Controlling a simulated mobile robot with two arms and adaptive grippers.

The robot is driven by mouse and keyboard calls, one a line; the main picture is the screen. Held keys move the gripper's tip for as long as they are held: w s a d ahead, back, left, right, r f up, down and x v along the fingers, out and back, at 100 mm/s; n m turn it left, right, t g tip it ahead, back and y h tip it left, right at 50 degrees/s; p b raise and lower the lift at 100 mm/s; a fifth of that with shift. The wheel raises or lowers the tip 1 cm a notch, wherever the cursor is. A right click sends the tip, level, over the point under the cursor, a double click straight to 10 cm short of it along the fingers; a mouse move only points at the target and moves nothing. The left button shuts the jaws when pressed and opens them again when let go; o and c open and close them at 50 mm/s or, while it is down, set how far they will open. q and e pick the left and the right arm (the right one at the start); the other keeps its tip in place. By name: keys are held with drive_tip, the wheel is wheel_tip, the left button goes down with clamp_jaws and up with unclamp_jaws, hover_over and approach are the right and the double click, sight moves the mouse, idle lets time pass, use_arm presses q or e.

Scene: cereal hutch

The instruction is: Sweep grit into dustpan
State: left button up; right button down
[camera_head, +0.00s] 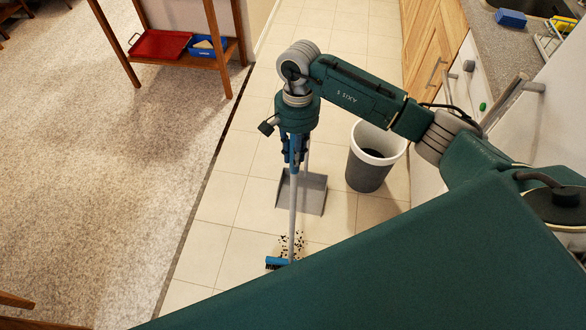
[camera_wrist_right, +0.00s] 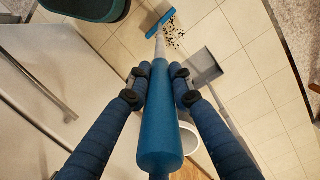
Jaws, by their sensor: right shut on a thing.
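The dark grit (camera_head: 291,244) lies scattered on the tiled floor, between the broom head and the dustpan. The broom's blue head (camera_head: 276,262) rests at the near edge of the grit, and its grey handle rises to my right gripper (camera_head: 293,155). In the right wrist view my right gripper (camera_wrist_right: 157,85) is shut on the broom's blue grip (camera_wrist_right: 157,125); the broom head (camera_wrist_right: 165,24) and grit (camera_wrist_right: 173,33) show beyond. The grey dustpan (camera_head: 312,193) stands on the floor behind the grit, partly hidden by the broom handle. My left gripper is not in view.
A grey bin with a white rim (camera_head: 378,155) stands right of the dustpan. Cabinets (camera_head: 428,45) and a counter line the right. Carpet (camera_head: 120,180) covers the left. A wooden shelf holds a red tray (camera_head: 160,44). Tiles left of the dustpan are clear.

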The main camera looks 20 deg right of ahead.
drive_tip(key=shift+w+d+f+b, duration=0.15)
drive_tip(key=shift+w+d+b, duration=0.2)
drive_tip(key=shift+w, duration=0.15)
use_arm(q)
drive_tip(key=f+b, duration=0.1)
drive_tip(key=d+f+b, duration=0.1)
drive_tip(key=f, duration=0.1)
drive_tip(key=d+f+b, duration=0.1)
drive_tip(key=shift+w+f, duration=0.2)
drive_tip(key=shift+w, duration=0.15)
use_arm(e)
drive_tip(key=w+d, duration=0.2)
drive_tip(key=w, duration=0.1)
drive_tip(key=shift+w+d, duration=0.1)
drive_tip(key=shift+w, duration=0.2)
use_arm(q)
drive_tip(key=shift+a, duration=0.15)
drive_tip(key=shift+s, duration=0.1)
